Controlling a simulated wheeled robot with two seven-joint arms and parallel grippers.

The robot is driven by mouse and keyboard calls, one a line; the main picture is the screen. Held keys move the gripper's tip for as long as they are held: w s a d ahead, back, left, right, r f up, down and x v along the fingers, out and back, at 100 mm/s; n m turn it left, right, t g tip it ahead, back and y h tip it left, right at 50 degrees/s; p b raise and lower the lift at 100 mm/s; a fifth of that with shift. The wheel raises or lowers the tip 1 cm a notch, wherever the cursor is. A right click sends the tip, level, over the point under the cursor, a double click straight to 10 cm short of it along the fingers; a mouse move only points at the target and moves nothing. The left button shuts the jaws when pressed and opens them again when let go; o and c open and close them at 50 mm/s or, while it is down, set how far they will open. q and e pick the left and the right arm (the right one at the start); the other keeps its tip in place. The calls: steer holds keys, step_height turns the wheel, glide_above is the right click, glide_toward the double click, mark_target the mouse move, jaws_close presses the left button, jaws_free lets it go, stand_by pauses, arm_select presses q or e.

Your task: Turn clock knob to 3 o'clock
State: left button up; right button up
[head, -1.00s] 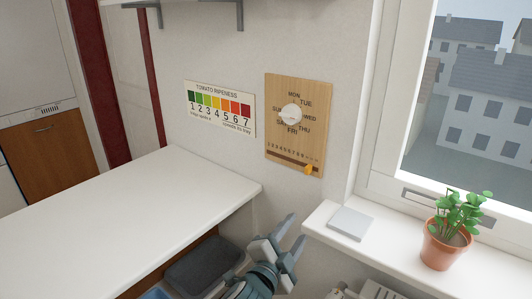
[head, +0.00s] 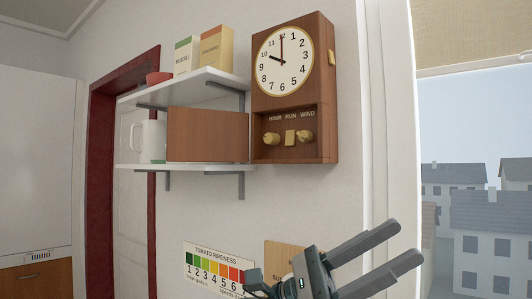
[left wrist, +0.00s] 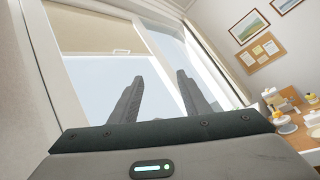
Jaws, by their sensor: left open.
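The wooden wall clock (head: 294,88) hangs upright by the window. Its white dial (head: 284,70) has one hand toward 10 and one toward 12. Below the dial, a recess is labelled HOUR, RUN and WIND. The brass hour knob (head: 271,139) is under HOUR, a small brass switch (head: 290,138) under RUN, and the wind knob (head: 305,137) under WIND. My left gripper (head: 403,241) is open and empty, below and to the right of the clock, apart from it. Its fingers also show in the left wrist view (left wrist: 160,78), pointing toward the window. My right gripper is not in view.
Left of the clock, two white shelves (head: 210,168) hold boxes, a red bowl and a white jug (head: 152,141). A tomato chart (head: 217,270) and a wooden board (head: 279,253) hang lower on the wall. The window frame (head: 398,120) stands to the right.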

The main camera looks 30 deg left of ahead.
arm_select(q)
steer(key=w+a+r+m+t+y, duration=0.4)
steer(key=a+r+m+t+y, duration=0.1)
steer(key=a+r+m+y, duration=0.45)
steer(key=s+a+r+n+t+y, duration=0.1)
steer(key=a+r+t+y, duration=0.1)
steer(key=a, duration=0.5)
steer(key=s+a+r+n+t+y, duration=0.1)
steer(key=s+a+r+t+y, duration=0.1)
steer(key=a+r+y, duration=0.2)
steer(key=s+a+r+n+t+y, duration=0.1)
steer(key=s+a+r+y, duration=0.1)
steer(key=a+y, duration=0.5)
steer(key=a+r, duration=0.1)
steer(key=a, duration=0.3)
steer(key=shift+s+a+r+t+y, duration=0.15)
steer(key=shift+t+y, duration=0.2)
steer(key=shift+t, duration=0.05)
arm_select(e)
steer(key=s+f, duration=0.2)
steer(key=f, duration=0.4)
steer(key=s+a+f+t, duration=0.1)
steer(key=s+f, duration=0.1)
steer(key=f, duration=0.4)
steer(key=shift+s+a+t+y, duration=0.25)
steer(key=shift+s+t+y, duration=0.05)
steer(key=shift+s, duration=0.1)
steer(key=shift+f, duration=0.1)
